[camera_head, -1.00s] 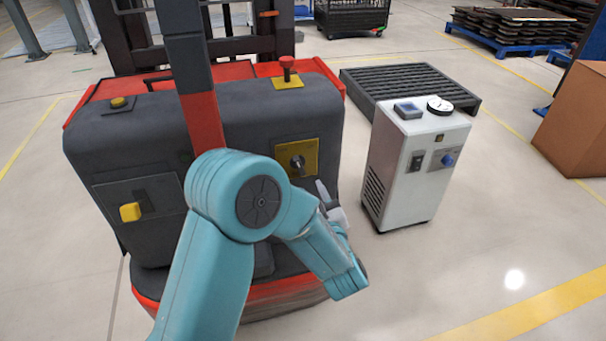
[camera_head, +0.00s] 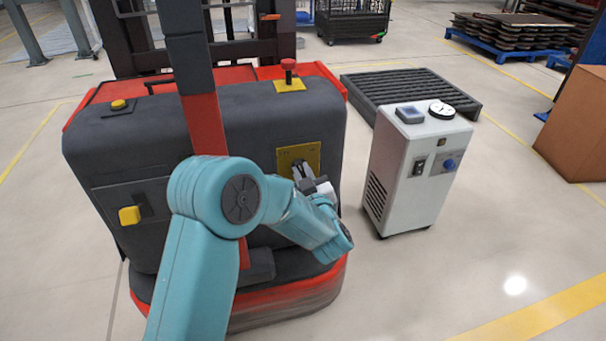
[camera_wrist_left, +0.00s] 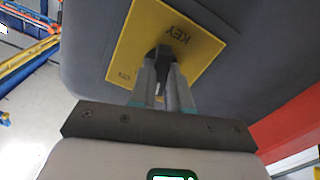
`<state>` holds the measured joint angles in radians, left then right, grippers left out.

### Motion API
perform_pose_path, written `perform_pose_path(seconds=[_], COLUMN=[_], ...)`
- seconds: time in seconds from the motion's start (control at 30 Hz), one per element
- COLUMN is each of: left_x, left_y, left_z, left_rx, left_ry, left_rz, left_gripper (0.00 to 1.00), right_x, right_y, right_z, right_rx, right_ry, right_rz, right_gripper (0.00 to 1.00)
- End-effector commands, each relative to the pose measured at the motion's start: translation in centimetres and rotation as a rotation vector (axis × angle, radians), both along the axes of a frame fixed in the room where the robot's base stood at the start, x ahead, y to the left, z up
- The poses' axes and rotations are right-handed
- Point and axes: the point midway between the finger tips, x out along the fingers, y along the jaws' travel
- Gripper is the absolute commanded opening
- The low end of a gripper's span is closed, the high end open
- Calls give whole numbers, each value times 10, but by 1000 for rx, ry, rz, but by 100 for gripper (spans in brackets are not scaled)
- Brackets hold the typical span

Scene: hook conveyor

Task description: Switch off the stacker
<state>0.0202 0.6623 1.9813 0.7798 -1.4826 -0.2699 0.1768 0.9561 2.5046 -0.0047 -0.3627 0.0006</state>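The stacker (camera_head: 235,125) is a dark grey and red truck body in the head view. On its face is a yellow plate (camera_head: 312,152), marked KEY in the left wrist view (camera_wrist_left: 190,55). A dark key (camera_wrist_left: 161,54) stands out from the plate in the left wrist view. My left gripper (camera_head: 300,168) is right at the plate and hides the key in the head view. In the left wrist view its two fingertips (camera_wrist_left: 162,72) lie on either side of the key. Whether they touch it I cannot tell. My right gripper is not in view.
A red mushroom button (camera_head: 288,66) on a yellow base and a yellow knob (camera_head: 118,104) are on the stacker's top. A yellow handle (camera_head: 130,215) is on its left face. A white cabinet (camera_head: 415,180) with a gauge stands close to the right. Floor in front right is clear.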

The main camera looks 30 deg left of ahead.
Motion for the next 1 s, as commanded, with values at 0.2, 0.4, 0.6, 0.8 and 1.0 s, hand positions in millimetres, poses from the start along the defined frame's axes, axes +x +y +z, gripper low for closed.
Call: perform_pose_path(seconds=[0.2,0.4,0.6,0.8,1.0], left_x=[-1,-1,-1,-1,-1], left_y=[0,0,0,0,0], left_z=[-5,-7,-2,-1,-1], left_rx=[-46,-192,-258,-260,-259], left_ry=[-56,-228,-300,-300,-299], left_rz=[2,1,3,2,1], left_gripper=[0,0,0,0,43], right_x=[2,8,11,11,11], right_y=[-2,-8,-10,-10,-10], right_z=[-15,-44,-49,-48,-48], right_rx=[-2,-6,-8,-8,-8], right_ry=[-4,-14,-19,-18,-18], right_rz=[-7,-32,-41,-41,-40], right_gripper=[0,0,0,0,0])
